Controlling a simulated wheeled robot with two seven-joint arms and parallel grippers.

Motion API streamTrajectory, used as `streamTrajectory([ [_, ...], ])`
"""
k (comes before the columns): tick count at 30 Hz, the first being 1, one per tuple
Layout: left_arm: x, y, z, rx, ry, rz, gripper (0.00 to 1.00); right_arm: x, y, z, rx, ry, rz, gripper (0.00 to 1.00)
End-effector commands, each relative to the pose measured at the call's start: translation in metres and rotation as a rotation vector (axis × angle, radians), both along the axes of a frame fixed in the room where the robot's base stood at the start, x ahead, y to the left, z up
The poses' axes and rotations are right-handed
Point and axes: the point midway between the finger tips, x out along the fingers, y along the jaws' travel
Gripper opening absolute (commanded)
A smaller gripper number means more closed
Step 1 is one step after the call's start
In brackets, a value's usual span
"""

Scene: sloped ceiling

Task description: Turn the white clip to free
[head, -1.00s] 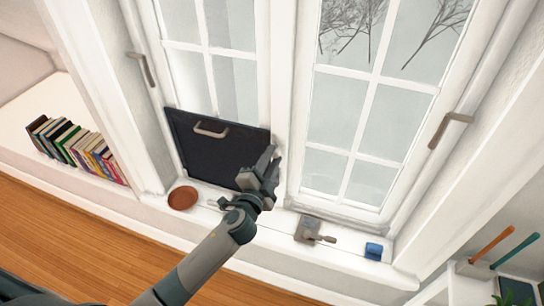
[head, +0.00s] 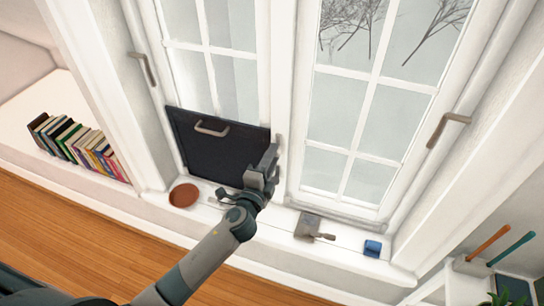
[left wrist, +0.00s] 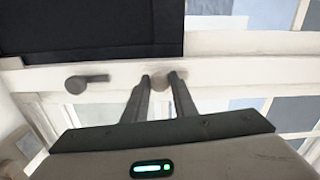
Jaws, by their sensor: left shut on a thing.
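My left gripper (head: 273,153) is at the white post between the two window sashes, beside the right edge of a dark panel (head: 222,155). In the left wrist view its two fingers (left wrist: 161,82) are shut on a small pale clip (left wrist: 161,76), which is mostly hidden between them. The dark panel (left wrist: 90,28) fills the upper left there, and the clip sits just below its lower right corner. A second, greyer clip (left wrist: 87,82) is on the same white strip, to the left. The held clip is hidden by the gripper in the head view. My right gripper is out of view.
The panel has a grey handle (head: 211,129). On the sill are a brown dish (head: 183,195), a grey metal item (head: 308,226) and a blue block (head: 372,248). Window handles (head: 143,68) (head: 447,129) stick out at both sides. Books (head: 80,147) stand at the left.

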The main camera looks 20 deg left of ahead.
Motion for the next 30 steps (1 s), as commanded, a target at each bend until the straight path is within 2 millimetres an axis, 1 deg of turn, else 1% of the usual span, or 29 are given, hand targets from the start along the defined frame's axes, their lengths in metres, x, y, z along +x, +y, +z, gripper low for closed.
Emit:
streamTrajectory([
  [2,0.000,-0.001,0.000,-0.001,-0.001,-0.002,0.02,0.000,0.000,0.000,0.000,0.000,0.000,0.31],
  [3,0.000,-0.001,0.000,-0.002,-0.001,-0.002,0.32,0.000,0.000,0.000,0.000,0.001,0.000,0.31],
  [4,0.000,-0.001,0.000,-0.002,-0.001,-0.002,0.39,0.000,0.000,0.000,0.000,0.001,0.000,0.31],
  [5,0.000,-0.001,0.000,-0.002,-0.001,-0.002,0.42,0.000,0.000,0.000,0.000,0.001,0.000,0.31],
  [14,0.000,0.000,0.000,-0.002,0.000,-0.001,0.42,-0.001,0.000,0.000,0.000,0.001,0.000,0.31],
  [20,-0.009,0.000,-0.002,-0.003,0.001,-0.001,0.42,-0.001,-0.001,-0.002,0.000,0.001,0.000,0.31],
  [23,-0.018,0.000,-0.002,-0.003,0.001,-0.002,0.42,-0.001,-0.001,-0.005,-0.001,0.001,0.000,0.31],
  [26,-0.033,0.000,-0.002,-0.003,0.001,-0.002,0.42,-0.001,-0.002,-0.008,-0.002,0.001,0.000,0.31],
  [30,-0.058,0.001,-0.004,-0.002,0.002,-0.001,0.42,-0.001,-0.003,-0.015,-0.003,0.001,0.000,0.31],
])
